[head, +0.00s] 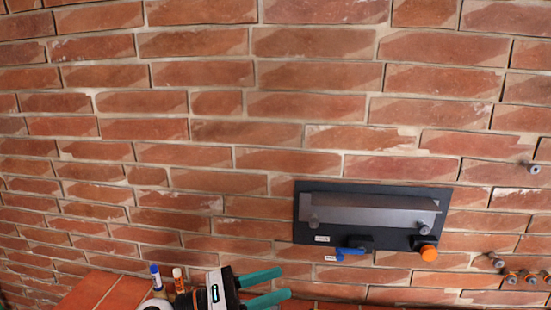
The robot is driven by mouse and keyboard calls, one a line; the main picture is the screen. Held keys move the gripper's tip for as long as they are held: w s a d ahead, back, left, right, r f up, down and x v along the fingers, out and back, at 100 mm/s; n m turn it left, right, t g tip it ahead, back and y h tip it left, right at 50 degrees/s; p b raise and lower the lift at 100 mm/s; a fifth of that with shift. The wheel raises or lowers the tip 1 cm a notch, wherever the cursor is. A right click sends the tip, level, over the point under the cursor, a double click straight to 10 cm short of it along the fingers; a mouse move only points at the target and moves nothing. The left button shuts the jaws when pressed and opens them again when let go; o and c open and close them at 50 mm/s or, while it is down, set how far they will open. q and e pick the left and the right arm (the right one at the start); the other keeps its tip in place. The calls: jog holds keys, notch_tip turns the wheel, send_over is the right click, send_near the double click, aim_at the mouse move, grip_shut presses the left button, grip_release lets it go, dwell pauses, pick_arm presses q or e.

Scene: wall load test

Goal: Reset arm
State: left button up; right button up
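My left gripper (268,288) shows at the bottom of the head view, white and black with two green fingers pointing right. The fingers are spread apart with a gap between them, and nothing shows in the gap. It is below and to the left of a dark panel (300,226) on the brick wall. My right gripper is not in view.
The dark panel holds a grey metal plate (370,212), a blue handle (350,252) and an orange knob (429,252). Several anchors (511,277) stick out of the wall at lower right. A blue-capped marker (156,275) and an orange-capped marker (179,280) stand near the gripper.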

pick_arm(q)
jog(key=w+a+n+t+y, duration=0.2)
jog(key=a+n+t+y, duration=0.65)
jog(key=n+t, duration=1.05)
jog(key=s+a+f+n+g+y, duration=0.2)
jog(key=a+f+n+g+y, duration=0.3)
jog(key=n, duration=0.6)
jog(key=s+a+f+n+g+y, duration=0.2)
jog(key=a+f+n+g+y, duration=0.3)
jog(key=f+n, duration=0.4)
jog(key=s+a+f+n+g, duration=0.1)
jog(key=s+f+n+g, duration=0.5)
jog(key=s, duration=0.5)
jog(key=s+f+n+g, duration=0.45)
jog(key=s+f, duration=0.35)
jog(key=s, duration=0.3)
notch_tip(320, 180, down, 26)
jog(key=f+g, duration=0.1)
jog(key=g, duration=0.1)
jog(key=s+a+f+b, duration=0.1)
jog(key=s+a+f, duration=0.2)
jog(key=s+f, duration=1.3)
jog(key=shift+s+m+g+b, duration=0.3)
jog(key=shift+s+m+g, duration=0.15)
